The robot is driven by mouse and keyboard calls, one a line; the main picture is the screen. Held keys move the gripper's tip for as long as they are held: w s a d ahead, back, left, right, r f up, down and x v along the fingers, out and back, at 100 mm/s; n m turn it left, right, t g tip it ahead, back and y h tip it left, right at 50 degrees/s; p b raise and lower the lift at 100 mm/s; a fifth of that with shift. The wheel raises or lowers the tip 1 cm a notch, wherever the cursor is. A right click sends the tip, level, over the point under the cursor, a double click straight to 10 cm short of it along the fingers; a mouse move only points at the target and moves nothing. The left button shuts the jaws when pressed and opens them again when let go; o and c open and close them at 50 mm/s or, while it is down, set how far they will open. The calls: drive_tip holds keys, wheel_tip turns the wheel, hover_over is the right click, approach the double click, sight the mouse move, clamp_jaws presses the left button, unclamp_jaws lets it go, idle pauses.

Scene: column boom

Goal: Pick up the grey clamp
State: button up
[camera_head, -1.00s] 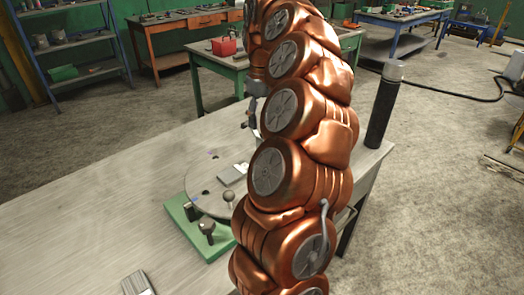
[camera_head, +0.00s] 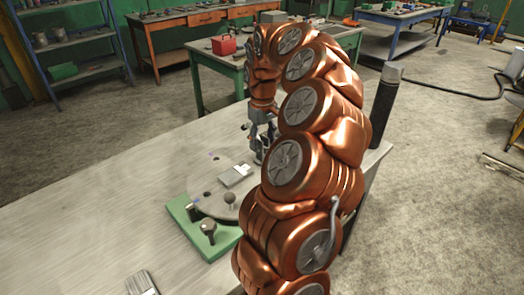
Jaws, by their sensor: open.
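A small light-grey block-like piece (camera_head: 236,176), which looks like the grey clamp, lies on a round grey plate (camera_head: 212,199) on the table. My gripper (camera_head: 259,158) points down just to the right of the piece and above the plate's far right side. It is open, with nothing seen between its fingers. My arm hides part of the gripper and the right part of the plate.
The plate sits on a green base (camera_head: 191,232) with dark knobs (camera_head: 208,230) standing up near its front. A grey brush-like item (camera_head: 142,283) lies at the table's front. The left of the table (camera_head: 90,215) is bare. A dark cylinder (camera_head: 384,105) stands at the right.

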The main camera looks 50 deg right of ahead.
clamp_jaws()
idle(0.5)
drive_tip(key=shift+r+b, duration=0.7)
drive_tip(key=shift+r, duration=0.8)
drive_tip(key=shift+s+d+r, duration=0.1)
drive_tip(key=shift+s+r, duration=0.1)
drive_tip(key=shift+s, duration=0.05)
drive_tip(key=s+d+b, duration=0.2)
drive_tip(key=s, duration=0.5)
drive_tip(key=s+d+r+b, duration=0.1)
drive_tip(key=s+d+b, duration=0.1)
drive_tip(key=s, duration=0.5)
drive_tip(key=shift+s+d+r, duration=0.2)
drive_tip(key=shift+d+r, duration=0.1)
drive_tip(key=shift+d, duration=0.55)
